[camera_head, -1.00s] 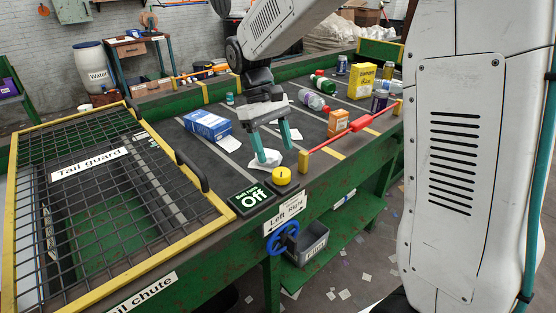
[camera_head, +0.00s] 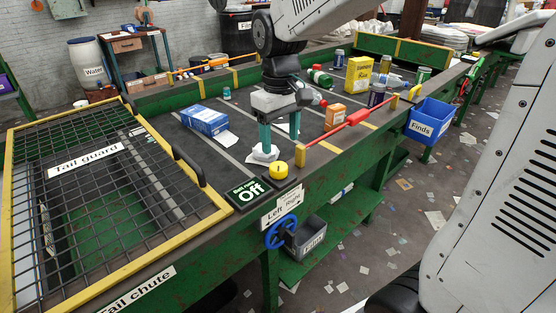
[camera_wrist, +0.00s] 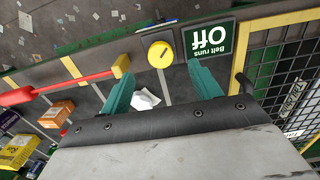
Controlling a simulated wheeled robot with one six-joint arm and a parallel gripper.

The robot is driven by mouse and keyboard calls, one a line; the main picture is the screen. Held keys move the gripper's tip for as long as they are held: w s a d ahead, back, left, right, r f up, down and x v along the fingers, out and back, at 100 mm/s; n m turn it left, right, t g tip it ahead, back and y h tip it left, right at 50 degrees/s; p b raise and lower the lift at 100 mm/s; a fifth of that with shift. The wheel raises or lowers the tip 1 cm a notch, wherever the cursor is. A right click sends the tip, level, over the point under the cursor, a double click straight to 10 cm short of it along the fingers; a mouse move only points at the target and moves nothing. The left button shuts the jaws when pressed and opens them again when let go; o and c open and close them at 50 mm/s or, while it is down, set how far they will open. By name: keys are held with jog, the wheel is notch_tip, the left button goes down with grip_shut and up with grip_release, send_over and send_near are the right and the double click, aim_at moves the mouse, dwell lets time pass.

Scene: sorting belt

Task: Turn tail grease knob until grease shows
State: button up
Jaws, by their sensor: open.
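A yellow knob (camera_head: 282,171) with a dark slot line sits on the belt's near edge beside the sign reading "Belt runs Off" (camera_head: 249,193). The wrist view shows the knob (camera_wrist: 160,54) just beyond the fingertips. No label with the word grease is legible, and I see no grease. My gripper (camera_head: 280,142) is open with teal fingers pointing down, just behind the knob and apart from it. A crumpled white scrap (camera_head: 263,155) lies under the left finger; it also shows between the fingers in the wrist view (camera_wrist: 146,99).
A blue handwheel (camera_head: 281,232) hangs below the "Left Right" label (camera_head: 283,206). The yellow-framed tail guard (camera_head: 178,141) is at left. A red bar (camera_head: 350,131) runs along the near edge. A blue box (camera_head: 205,121) and several containers lie on the belt. A blue Finds bin (camera_head: 430,121) hangs at right.

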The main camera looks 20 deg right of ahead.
aim_at(278, 166)
jog(key=f, duration=0.8)
jog(key=shift+w+f, duration=0.1)
jog(key=shift+w, duration=0.2)
jog(key=c, duration=1)
